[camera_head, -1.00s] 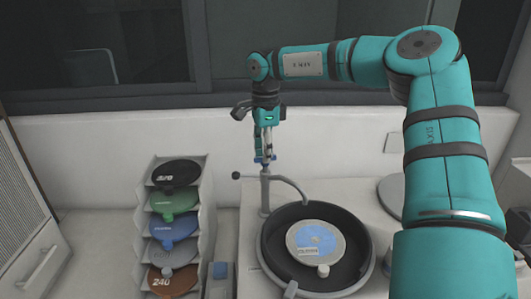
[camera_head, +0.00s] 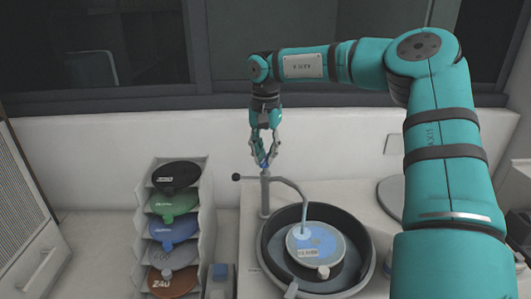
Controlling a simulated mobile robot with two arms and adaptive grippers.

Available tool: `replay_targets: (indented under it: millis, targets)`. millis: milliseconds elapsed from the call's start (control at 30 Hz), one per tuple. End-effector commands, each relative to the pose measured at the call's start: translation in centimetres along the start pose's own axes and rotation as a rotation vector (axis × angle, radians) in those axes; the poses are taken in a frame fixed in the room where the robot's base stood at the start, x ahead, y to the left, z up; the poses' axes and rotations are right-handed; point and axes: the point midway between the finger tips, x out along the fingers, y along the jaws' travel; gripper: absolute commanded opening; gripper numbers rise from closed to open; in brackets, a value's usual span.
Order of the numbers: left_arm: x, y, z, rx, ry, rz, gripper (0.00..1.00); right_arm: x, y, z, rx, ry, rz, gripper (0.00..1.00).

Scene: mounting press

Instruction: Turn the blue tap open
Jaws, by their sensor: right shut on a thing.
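The blue tap (camera_head: 263,164) sits on top of a grey upright post (camera_head: 265,190) behind the round black bowl. Only a little of its blue handle shows between the fingers. My right gripper (camera_head: 265,158) points down over the tap and is shut on it. A curved grey spout (camera_head: 290,184) runs from the post over the bowl. A thin pale-blue stream (camera_head: 304,224) hangs from the spout's end down to the disc. My left gripper is not in view.
The dark bowl (camera_head: 268,250) holds a disc with a blue patch (camera_head: 323,240) and a small knob. A rack (camera_head: 206,210) of several coloured discs stands to the left. A wall rises behind.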

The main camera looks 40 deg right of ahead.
Motion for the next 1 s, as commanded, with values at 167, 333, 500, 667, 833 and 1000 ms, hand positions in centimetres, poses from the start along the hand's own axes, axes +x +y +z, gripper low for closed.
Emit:
replay_targets:
  millis: [167,333,500,667,833,1000]
  targets:
    - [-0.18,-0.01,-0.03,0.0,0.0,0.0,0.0,0.0,0.0,0.05,-0.152,-0.002,0.0,0.0]
    - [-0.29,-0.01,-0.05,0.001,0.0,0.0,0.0,0.0,0.01,0.04,-0.273,-0.001,0.001,0.0]
    - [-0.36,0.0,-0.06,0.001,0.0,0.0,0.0,0.01,0.01,0.03,-0.361,-0.001,0.001,0.0]
    - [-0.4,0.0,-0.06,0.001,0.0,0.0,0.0,0.02,0.02,0.02,-0.412,-0.001,0.001,0.0]
    - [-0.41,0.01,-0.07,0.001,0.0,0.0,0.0,0.04,0.02,0.03,-0.436,-0.001,0.001,0.0]
    - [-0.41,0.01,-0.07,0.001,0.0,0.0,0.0,0.05,0.02,0.03,-0.442,-0.001,0.001,0.0]
